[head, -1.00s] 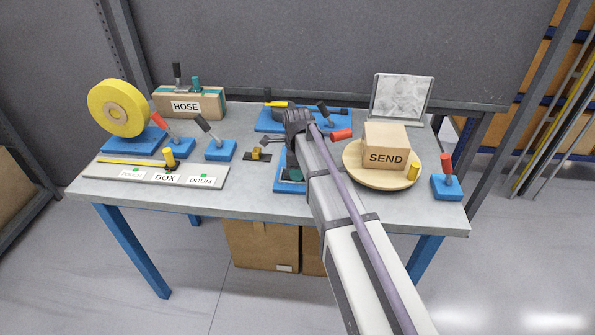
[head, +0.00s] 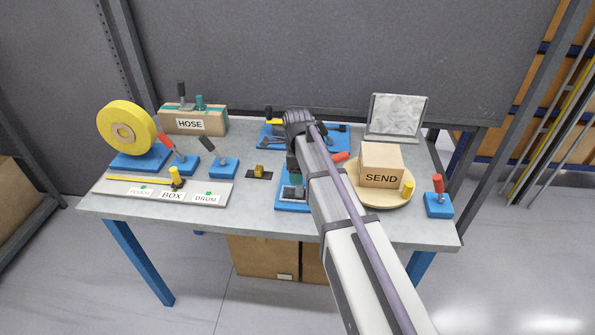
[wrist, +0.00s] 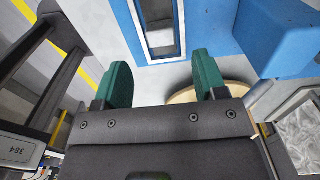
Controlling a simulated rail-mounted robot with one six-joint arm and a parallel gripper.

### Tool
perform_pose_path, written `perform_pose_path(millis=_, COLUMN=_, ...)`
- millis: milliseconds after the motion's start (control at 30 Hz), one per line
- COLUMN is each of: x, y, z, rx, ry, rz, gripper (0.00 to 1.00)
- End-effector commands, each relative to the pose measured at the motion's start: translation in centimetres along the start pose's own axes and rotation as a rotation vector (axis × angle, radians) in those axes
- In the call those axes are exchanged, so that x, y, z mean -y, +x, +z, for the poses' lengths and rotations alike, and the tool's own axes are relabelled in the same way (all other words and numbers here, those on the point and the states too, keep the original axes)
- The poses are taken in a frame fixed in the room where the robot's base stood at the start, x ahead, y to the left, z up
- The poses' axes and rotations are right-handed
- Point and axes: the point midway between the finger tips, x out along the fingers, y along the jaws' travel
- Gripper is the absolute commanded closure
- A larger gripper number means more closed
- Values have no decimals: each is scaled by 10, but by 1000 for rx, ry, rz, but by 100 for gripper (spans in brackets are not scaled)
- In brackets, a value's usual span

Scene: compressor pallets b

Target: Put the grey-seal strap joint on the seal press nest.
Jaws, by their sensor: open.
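My gripper (wrist: 158,80) is open, with two green fingers well apart in the wrist view and nothing seen between them. In the head view it is partly hidden by my arm, above a blue fixture (head: 290,206) at the table's middle. The wrist view shows a blue plate with a metal-edged slot (wrist: 160,28) ahead of the fingers, and a blue block (wrist: 275,35) to the right. I cannot tell for certain which fixture is the seal press nest. I cannot make out the grey-seal strap joint in either view.
A SEND box (head: 381,165) stands on a round wooden disc right of my arm. A red-handled lever (head: 438,190) stands at the right edge. A small yellow piece (head: 259,171) lies left of the fixture. A HOSE box (head: 190,124) and yellow reel (head: 126,132) are back left.

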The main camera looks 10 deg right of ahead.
Motion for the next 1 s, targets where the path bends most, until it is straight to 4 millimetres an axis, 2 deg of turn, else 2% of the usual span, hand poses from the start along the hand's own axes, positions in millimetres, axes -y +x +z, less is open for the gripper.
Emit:
perform_pose_path(millis=33, x=0, y=-27, z=0, rx=0, ry=0, rz=0, gripper=35)
perform_pose_path(millis=133, x=0, y=-44, z=0, rx=0, ry=0, rz=0, gripper=35)
perform_pose_path(millis=233, x=0, y=-50, z=0, rx=0, ry=0, rz=0, gripper=35)
perform_pose_path(millis=367, x=-1, y=-48, z=0, rx=0, ry=-8, rz=0, gripper=35)
perform_pose_path(millis=467, x=-19, y=-47, z=-7, rx=0, ry=-131, rz=0, gripper=35)
perform_pose_path(millis=567, x=-61, y=-47, z=-22, rx=0, ry=-453, rz=0, gripper=35)
perform_pose_path(millis=700, x=-136, y=-47, z=-49, rx=-1, ry=-1098, rz=1, gripper=35)
perform_pose_path(millis=800, x=-178, y=-47, z=-64, rx=-1, ry=-1509, rz=1, gripper=35)
perform_pose_path(millis=900, x=-203, y=-47, z=-73, rx=-1, ry=-1782, rz=1, gripper=35)
perform_pose_path(millis=1000, x=-211, y=-47, z=-76, rx=-1, ry=-1902, rz=1, gripper=35)
